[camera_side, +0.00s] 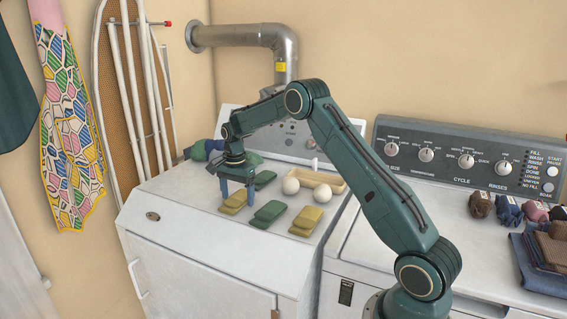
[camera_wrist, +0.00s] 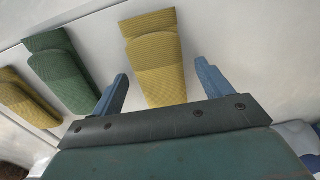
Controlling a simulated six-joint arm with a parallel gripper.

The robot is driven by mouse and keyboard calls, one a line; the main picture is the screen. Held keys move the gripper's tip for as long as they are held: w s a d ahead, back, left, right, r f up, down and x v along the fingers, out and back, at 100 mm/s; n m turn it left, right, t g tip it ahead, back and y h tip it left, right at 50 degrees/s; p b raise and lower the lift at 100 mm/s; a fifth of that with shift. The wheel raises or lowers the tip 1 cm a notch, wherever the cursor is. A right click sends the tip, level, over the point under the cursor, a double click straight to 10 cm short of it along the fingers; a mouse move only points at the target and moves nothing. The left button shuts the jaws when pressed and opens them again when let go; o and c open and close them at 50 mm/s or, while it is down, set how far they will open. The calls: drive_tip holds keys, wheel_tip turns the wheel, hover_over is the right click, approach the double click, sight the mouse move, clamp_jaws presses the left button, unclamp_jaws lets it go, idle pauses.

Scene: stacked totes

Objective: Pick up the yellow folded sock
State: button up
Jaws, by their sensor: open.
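A yellow folded sock (camera_side: 234,202) lies on the white dryer top, below my gripper (camera_side: 237,203). In the wrist view this yellow sock (camera_wrist: 155,60) lies between the two blue fingers of my gripper (camera_wrist: 162,70), with bare white surface showing on both sides of it. The fingers are apart and empty, and whether they reach down beside the sock is hard to tell. A second yellow folded sock (camera_side: 306,221) lies farther right; it also shows at the left of the wrist view (camera_wrist: 25,98).
A green folded sock (camera_side: 268,214) lies between the yellow ones, and another green sock (camera_side: 264,180) lies behind.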

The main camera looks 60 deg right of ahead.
sight(238, 196)
drive_tip(key=shift+f, duration=0.1)
idle(0.4)
drive_tip(key=c, duration=1.1)
drive_tip(key=shift+o, duration=0.2)
wheel_tip(238, 196, up, 20)
idle(0.5)
